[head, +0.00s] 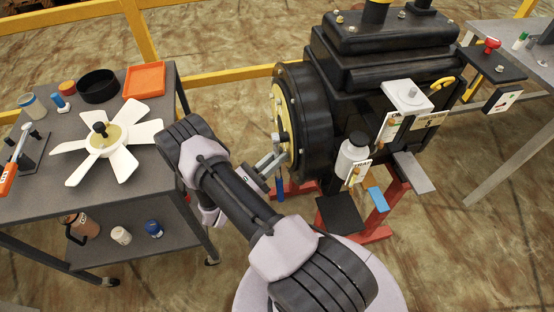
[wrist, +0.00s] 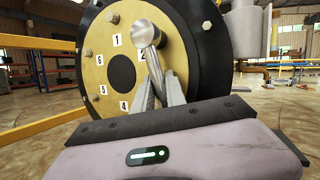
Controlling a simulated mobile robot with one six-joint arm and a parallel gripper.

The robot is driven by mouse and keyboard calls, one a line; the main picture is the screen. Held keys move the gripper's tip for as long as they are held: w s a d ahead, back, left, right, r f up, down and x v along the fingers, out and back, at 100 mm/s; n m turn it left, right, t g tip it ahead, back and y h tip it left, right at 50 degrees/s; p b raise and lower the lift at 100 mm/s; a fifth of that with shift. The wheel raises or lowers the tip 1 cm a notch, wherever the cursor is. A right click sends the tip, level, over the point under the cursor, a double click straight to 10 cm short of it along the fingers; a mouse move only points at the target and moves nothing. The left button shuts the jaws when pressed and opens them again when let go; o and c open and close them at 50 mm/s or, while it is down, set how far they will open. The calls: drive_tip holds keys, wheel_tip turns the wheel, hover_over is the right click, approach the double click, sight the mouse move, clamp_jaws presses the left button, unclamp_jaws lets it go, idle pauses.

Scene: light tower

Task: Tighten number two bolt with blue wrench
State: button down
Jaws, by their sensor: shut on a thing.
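The engine's round yellow plate (wrist: 103,70) carries black numbers and several bolts around a dark centre. The number two bolt cannot be made out and seems hidden behind the wrench. The wrench's silver head (wrist: 146,34) covers the plate's upper right, beside labels 1 and 2; I cannot tell whether it is seated on a bolt. My gripper (wrist: 160,88) is shut on the wrench, right in front of the plate. In the head view, the blue wrench handle (head: 280,187) hangs below my gripper (head: 269,163).
The black engine (head: 385,70) stands on a red stand (head: 374,232). A grey cart (head: 190,221) at left holds a white fan (head: 75,158), an orange tray (head: 144,80) and a black bowl (head: 98,86). Yellow rails (head: 228,77) run behind. A table (head: 500,32) stands at right.

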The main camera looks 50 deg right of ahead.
drive_tip(key=shift+w+d+f, duration=0.1)
drive_tip(key=shift+d, duration=0.05)
drive_tip(key=shift+w+m+b, duration=0.15)
drive_tip(key=shift+m+b, duration=0.25)
drive_tip(key=shift+b, duration=0.1)
drive_tip(key=shift+w+d+m+g+b, duration=0.1)
drive_tip(key=shift+m+g+b, duration=0.25)
drive_tip(key=shift+m+g, duration=0.05)
drive_tip(key=shift+h, duration=0.3)
